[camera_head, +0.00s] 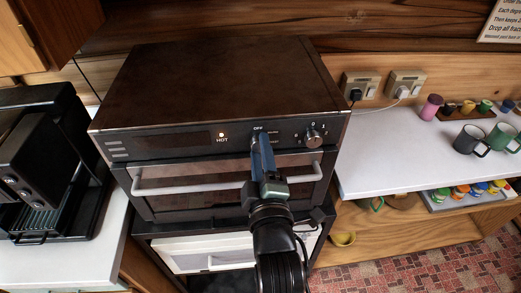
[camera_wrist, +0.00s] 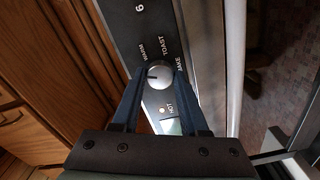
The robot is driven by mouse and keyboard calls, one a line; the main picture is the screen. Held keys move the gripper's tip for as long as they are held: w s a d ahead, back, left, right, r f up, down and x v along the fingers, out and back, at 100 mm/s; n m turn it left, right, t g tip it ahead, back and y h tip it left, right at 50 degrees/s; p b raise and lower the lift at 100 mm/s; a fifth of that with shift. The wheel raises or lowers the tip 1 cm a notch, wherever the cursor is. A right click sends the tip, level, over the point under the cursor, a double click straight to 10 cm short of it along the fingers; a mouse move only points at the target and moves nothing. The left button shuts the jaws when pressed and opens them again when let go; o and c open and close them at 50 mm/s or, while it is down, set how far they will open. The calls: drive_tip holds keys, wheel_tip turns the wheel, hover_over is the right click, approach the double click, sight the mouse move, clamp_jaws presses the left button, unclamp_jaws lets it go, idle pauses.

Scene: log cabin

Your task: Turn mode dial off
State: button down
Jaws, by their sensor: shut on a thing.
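The mode dial (camera_wrist: 158,74) is a round silver-white knob on the oven's dark front panel. It shows in the wrist view with the words WARM, TOAST and BAKE printed around it. A dark mark on its face points towards the left, near WARM. My gripper (camera_wrist: 160,80) has a blue finger on each side of the dial and is shut on it. In the head view my gripper (camera_head: 262,145) hides the dial, and OFF (camera_head: 258,128) reads just above. The oven (camera_head: 215,85) has an orange HOT lamp (camera_head: 221,134) lit; its door is closed.
A second knob (camera_head: 313,136) sits on the panel to the right. The white oven door handle (camera_head: 185,186) runs below the panel. A black coffee machine (camera_head: 40,165) stands left. Mugs (camera_head: 470,138) and small colored cups stand on the white counter (camera_head: 385,165) at right.

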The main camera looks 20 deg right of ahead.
drive_tip(key=shift+n+p, duration=0.5)
drive_tip(key=shift+n, duration=1.7)
drive_tip(key=c, duration=0.7)
unclamp_jaws()
drive_tip(key=b+v, duration=0.4)
drive_tip(key=v, duration=0.9)
drive_tip(key=shift+b, duration=0.3)
